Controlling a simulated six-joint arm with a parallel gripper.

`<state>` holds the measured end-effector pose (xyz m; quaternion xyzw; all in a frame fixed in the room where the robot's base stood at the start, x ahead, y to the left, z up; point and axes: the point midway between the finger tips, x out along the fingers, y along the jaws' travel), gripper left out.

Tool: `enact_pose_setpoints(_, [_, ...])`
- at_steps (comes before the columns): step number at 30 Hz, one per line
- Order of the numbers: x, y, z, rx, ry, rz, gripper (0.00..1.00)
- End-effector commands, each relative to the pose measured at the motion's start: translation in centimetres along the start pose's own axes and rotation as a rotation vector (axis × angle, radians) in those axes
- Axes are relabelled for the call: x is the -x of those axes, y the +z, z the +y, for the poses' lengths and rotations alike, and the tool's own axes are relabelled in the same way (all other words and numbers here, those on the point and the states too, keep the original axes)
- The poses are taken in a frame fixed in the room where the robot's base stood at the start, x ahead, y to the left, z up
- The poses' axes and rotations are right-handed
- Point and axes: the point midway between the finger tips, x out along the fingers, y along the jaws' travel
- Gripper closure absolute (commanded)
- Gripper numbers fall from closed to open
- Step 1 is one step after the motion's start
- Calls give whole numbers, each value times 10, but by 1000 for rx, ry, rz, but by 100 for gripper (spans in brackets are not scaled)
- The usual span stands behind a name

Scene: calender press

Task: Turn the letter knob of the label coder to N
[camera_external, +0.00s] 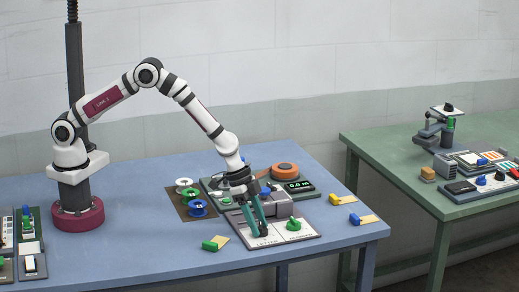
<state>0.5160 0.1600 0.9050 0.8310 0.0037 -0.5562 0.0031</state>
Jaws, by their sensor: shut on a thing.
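The label coder is a pale panel (281,238) near the front right of the blue table, with a grey block (277,203) at its back. A green knob (294,224) stands on its right part. My gripper (261,230) reaches down over its left part, with teal fingers shut on a dark knob (263,233). The fingers hide part of this knob. The panel's letters are too small to read, so I cannot tell where either knob points.
Blue, white and green spools (198,208) lie on a brown mat left of the coder. Green (215,243), yellow (343,199) and blue (364,219) tagged pieces lie around. The table's left middle is clear.

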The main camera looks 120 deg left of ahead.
Motion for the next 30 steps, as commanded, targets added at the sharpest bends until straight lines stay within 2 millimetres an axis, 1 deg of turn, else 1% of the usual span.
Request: enact_pose_setpoints(30, [-2, -4, -7, -895, 370, 2, 100])
